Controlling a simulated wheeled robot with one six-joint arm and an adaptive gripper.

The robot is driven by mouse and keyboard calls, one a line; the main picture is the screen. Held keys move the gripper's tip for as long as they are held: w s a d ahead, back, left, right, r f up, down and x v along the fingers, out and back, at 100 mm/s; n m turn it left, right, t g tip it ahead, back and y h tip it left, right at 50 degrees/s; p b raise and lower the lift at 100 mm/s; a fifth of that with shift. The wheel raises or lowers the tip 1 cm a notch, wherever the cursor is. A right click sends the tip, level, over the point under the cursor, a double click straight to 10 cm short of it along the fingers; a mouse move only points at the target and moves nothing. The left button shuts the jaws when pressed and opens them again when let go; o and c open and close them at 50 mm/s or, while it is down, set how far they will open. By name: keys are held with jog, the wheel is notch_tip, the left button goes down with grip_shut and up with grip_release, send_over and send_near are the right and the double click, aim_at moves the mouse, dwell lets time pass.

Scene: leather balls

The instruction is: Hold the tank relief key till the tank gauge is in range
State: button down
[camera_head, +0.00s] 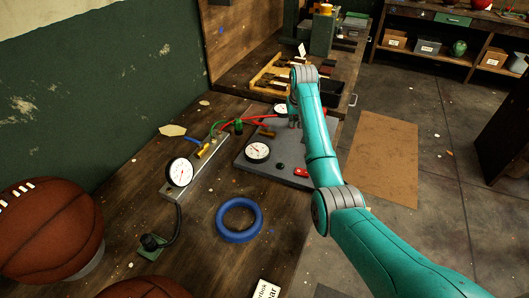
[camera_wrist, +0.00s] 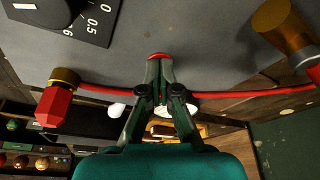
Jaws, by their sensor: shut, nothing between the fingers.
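My gripper (camera_wrist: 158,66) is shut and empty, with its fingertips together over the grey panel. A small red key top (camera_wrist: 158,55) shows right at the fingertips; whether they press it or only hover I cannot tell, and its label is not visible. In the head view the grey panel (camera_head: 244,161) carries a white dial gauge (camera_head: 257,150) and another gauge (camera_head: 281,108) beside my arm. Their readings are too small to read, and which one is the tank gauge I cannot tell. My gripper is mostly hidden behind my arm there.
A black dial (camera_wrist: 70,14), a red knob (camera_wrist: 55,105) and a brass fitting (camera_wrist: 284,25) surround my gripper. A red hose (camera_wrist: 235,95) runs close by. A gauge block (camera_head: 180,172), blue ring (camera_head: 239,220) and basketball (camera_head: 45,232) stand on the bench.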

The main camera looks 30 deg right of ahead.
dwell(0.5)
jog(key=shift+r, duration=3)
jog(key=shift+s, duration=0.1)
